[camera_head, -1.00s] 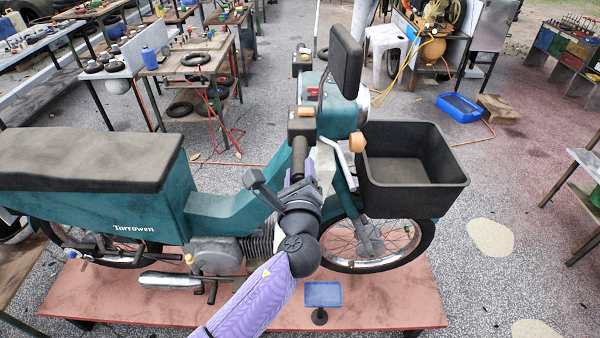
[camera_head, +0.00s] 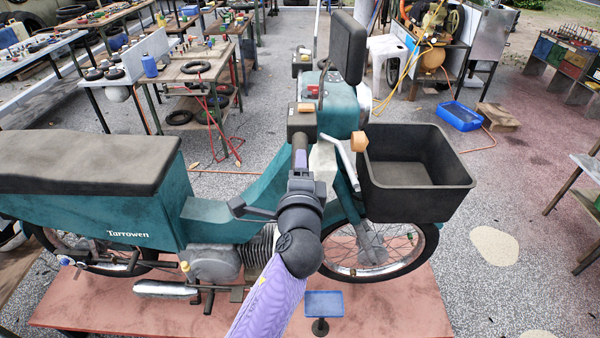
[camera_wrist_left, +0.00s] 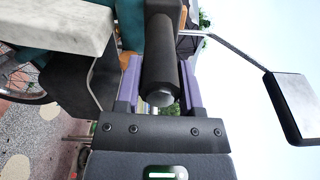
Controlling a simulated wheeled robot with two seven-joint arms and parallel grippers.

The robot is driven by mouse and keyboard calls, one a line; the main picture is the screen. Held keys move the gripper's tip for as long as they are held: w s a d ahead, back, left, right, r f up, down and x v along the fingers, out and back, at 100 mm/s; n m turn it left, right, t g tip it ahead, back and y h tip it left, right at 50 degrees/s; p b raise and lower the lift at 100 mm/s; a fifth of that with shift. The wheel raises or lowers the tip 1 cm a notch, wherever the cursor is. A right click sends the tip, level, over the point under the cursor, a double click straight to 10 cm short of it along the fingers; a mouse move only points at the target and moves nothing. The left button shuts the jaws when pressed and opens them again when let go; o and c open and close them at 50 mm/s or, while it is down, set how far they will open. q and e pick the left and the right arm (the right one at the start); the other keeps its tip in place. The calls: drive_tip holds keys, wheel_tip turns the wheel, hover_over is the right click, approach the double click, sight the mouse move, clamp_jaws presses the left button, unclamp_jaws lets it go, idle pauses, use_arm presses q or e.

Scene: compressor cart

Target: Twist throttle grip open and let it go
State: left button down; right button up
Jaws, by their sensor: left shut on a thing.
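The throttle grip (camera_head: 300,141) is a dark cylinder at the near end of the teal moped's (camera_head: 220,222) handlebar. In the left wrist view the grip (camera_wrist_left: 161,58) runs lengthwise between two purple fingers, its rounded end toward my palm. My left gripper (camera_head: 300,162) is shut on the grip from its near end; the fingers and palm hide part of it. One purple finger shows on top in the head view. How far the grip is turned cannot be read. My right gripper is in neither view.
A black front basket (camera_head: 415,204) stands right of the handlebar. A mirror (camera_wrist_left: 296,105) on a thin stem is beside the grip in the left wrist view. The moped stands on a reddish platform (camera_head: 130,315). A small blue tray on a stand (camera_head: 324,303) is at the platform's front.

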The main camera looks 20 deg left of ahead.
use_arm(q)
drive_tip(key=shift+n, duration=0.9)
drive_tip(key=shift+b, duration=0.3)
drive_tip(key=shift+c, duration=1.2)
unclamp_jaws()
